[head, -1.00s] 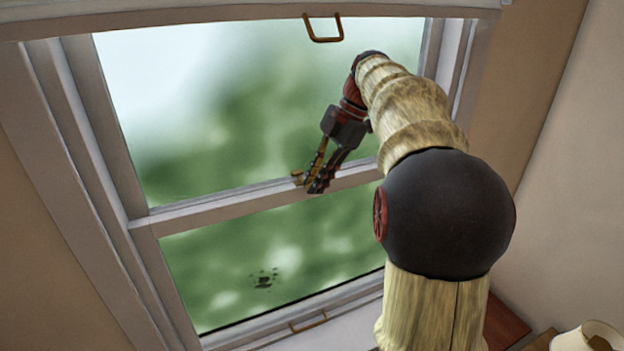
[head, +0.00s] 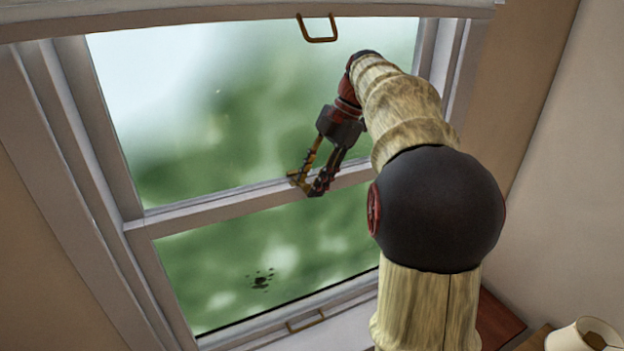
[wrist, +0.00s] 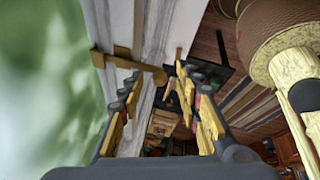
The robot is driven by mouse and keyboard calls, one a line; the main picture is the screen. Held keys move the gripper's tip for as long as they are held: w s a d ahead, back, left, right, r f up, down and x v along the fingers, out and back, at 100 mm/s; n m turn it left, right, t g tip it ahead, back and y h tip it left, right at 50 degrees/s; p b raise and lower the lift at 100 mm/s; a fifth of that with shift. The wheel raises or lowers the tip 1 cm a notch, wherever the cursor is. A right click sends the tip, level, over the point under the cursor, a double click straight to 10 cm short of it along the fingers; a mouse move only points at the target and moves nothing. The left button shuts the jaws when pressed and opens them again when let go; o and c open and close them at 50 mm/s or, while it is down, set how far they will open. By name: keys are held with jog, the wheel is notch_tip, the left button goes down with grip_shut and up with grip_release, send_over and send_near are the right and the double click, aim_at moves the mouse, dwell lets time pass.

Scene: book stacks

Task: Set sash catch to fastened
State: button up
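The brass sash catch (head: 293,177) sits on the window's meeting rail (head: 225,207), partly hidden by my fingers. The wrist view shows the catch (wrist: 122,60) with a brass arm reaching right across the pale rail, its rounded end between my fingertips in the picture. My gripper (head: 307,187) is at the rail, pointing down at the catch. In the wrist view my gripper (wrist: 159,77) has its two fingers spread apart with a gap between them. I cannot tell whether either finger touches the catch.
A brass pull (head: 318,29) is on the blind's bottom edge above, and a brass sash lift (head: 306,321) is on the lower sash. A cream lampshade (head: 583,336) stands at the lower right. The glass left of my gripper is unobstructed.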

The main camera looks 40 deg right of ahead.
jog(key=s+d+r, duration=0.2)
jog(key=s+d, duration=0.1)
jog(key=d, duration=0.3)
jog(key=s+d+r, duration=0.2)
jog(key=s+d, duration=0.2)
jog(key=d, duration=0.2)
jog(key=shift+d+r, duration=0.2)
jog(key=shift+r, duration=0.05)
dwell(0.6)
